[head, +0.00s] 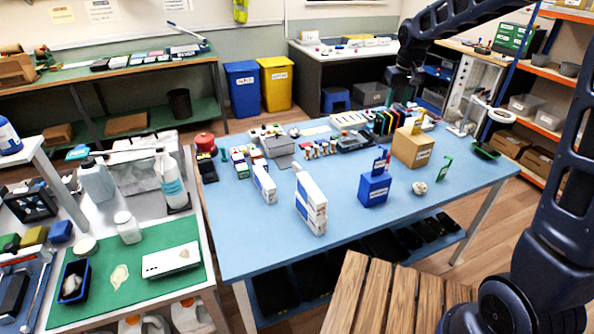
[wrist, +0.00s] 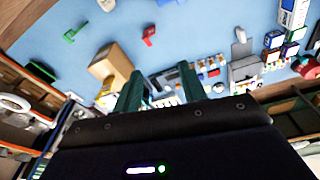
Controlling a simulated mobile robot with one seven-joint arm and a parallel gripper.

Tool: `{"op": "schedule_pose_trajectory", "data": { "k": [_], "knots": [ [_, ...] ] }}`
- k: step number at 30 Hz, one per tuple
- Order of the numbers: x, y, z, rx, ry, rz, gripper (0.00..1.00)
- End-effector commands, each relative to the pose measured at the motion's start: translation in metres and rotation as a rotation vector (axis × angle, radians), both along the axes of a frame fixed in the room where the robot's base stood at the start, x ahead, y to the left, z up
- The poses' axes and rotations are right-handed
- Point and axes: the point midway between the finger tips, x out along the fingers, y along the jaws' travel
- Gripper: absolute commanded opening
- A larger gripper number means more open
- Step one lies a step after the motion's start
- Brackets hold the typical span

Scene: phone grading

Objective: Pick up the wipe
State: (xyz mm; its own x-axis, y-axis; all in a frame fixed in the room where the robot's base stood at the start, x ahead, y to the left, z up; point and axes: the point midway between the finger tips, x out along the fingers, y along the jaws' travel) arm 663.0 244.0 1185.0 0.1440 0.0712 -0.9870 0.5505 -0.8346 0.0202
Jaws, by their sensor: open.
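A pale, irregular, flat piece that may be the wipe (head: 119,277) lies on the green mat (head: 188,285) at the lower left of the head view. A small whitish crumpled lump (head: 419,187) on the blue table could also be a wipe; I cannot tell which. A similar white lump (wrist: 107,4) shows at the top edge of the wrist view. My gripper (head: 402,92) is above the far right part of the blue table, well away from the mat. In the wrist view its two dark green fingers (wrist: 160,88) are apart with nothing held between them.
The blue table (head: 255,235) carries a cardboard box (head: 413,147), a blue box (head: 373,188), white cartons (head: 311,203) and many small items. On the left bench, a white phone-like slab (head: 171,260), a blue tray (head: 73,282) and bottles (head: 128,227) stand around the pale piece.

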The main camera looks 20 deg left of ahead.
Motion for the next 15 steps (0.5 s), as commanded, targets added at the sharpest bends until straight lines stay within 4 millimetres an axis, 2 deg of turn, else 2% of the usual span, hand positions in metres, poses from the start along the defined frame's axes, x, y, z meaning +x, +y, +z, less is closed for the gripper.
{"op": "schedule_pose_trajectory", "data": {
  "k": [1, 8, 15],
  "knots": [
    [0.005, 0.02, -0.012, -0.006, 0.011, 0.024, 0.42],
    [0.017, 0.105, -0.06, -0.029, 0.044, 0.122, 0.42],
    [0.013, 0.193, -0.122, -0.053, 0.079, 0.222, 0.42]
  ]
}}
